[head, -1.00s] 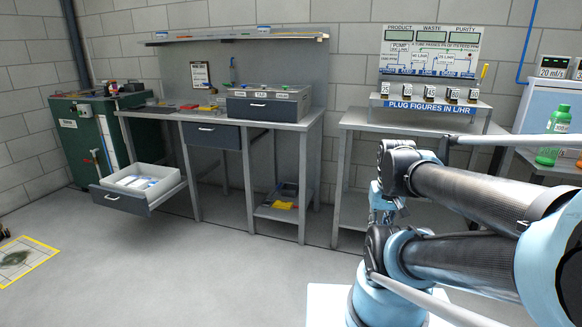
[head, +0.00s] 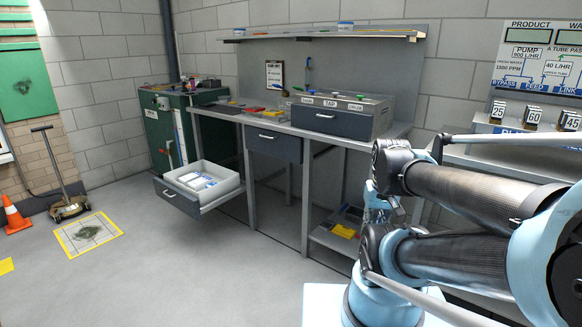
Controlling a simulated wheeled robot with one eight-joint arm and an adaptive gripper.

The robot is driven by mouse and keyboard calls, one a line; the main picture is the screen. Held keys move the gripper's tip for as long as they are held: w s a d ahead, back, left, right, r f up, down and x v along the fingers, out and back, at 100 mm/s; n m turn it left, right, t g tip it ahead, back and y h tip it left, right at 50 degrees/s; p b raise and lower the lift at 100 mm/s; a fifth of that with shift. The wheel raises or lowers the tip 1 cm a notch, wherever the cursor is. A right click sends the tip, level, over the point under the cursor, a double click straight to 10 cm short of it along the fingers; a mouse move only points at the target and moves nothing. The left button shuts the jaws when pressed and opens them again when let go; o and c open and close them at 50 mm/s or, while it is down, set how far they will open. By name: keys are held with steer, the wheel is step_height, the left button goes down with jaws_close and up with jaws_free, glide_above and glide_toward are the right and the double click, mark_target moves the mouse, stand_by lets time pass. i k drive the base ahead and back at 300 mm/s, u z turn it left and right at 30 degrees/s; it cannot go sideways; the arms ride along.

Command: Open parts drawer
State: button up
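A workbench (head: 290,128) stands against the back wall with several dark drawers. One lower left drawer (head: 178,196) is pulled out, and a light tray with white and blue items shows inside. A middle drawer (head: 272,144) with a pale handle sits shut under the bench top. A dark-fronted drawer (head: 335,123) in the grey box on the bench top also looks shut. I cannot tell from labels which one is the parts drawer. My folded arm fills the right side, in front of the bench's right end. My gripper is not in view.
A green cabinet (head: 168,135) stands left of the bench. A yellow-bordered floor mat (head: 88,234), a wheeled trolley (head: 68,207) and an orange cone (head: 14,216) are at left. The floor before the bench is clear.

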mark_target(285, 147)
steer(key=u, duration=0.6)
steer(key=i, duration=0.9)
steer(key=u, duration=0.6)
